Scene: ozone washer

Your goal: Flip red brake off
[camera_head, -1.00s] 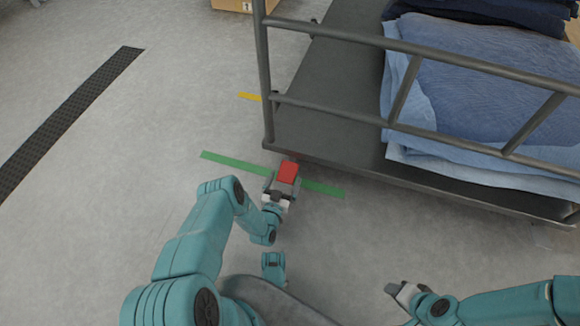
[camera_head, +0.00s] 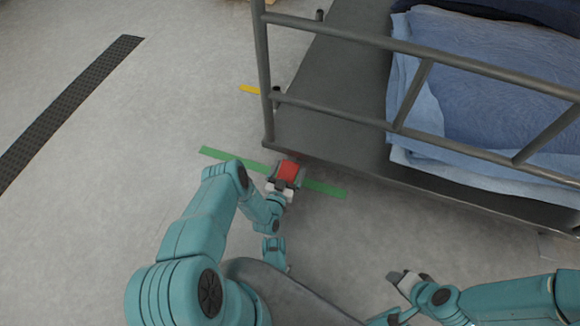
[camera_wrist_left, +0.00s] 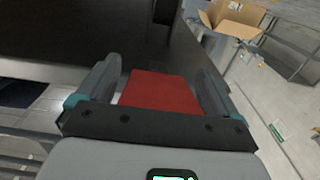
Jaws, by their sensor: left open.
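The red brake (camera_head: 288,170) is a small red pedal at the near left corner of the dark cart (camera_head: 325,115). It also shows as a red block in the left wrist view (camera_wrist_left: 160,92). My left gripper (camera_head: 286,176) is open at the brake, with one finger on each side of the red part. In the left wrist view the two fingers (camera_wrist_left: 158,82) stand apart; whether either touches the brake is unclear. My right gripper (camera_head: 404,280) is low at the right, away from the cart; its jaw opening is too small to judge.
The cart's metal rail (camera_head: 340,33) rises above the brake, and folded blue cloths (camera_head: 490,95) lie on its deck. Green tape (camera_head: 230,158) marks the floor below. Open floor lies to the left. An open carton (camera_wrist_left: 232,18) shows in the left wrist view.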

